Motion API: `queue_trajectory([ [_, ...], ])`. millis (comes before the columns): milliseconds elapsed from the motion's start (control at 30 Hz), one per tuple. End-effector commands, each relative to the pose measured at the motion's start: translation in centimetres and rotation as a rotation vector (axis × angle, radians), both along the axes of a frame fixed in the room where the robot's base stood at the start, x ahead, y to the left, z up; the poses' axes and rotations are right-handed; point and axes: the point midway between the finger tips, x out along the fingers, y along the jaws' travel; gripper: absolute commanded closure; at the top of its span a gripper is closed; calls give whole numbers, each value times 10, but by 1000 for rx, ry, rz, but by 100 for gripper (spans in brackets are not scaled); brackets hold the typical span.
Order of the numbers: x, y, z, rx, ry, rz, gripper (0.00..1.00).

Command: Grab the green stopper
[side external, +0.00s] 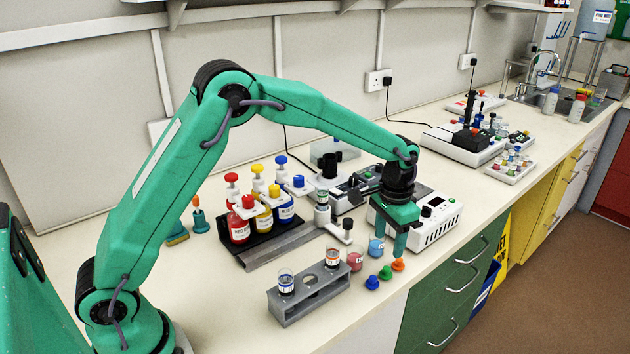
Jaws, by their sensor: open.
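The green stopper (385,272) stands on the bench near its front edge, between a blue stopper (372,283) and an orange stopper (398,265). My gripper (389,242) points down above and slightly behind this row of stoppers. It is open, and I see nothing held in it. In this view the green stopper shows below the fingers, apart from them. One finger stands close above the orange stopper; I cannot tell the exact gap.
A grey rack (310,294) with vials stands left of the stoppers. Small pink (355,260) and light-blue (376,247) containers are close behind them. A white instrument (436,222) is right of my gripper. Reagent bottles (263,216) stand further left. The bench front left is clear.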

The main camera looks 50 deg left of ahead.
Motion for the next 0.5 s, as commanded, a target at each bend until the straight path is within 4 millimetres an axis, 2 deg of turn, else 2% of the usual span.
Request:
queue_trajectory([
  [100,4,-3,-9,2,11,-6,46],
  [367,5,-4,-13,2,13,-7,46],
  [500,4,-3,-24,3,15,-6,46],
])
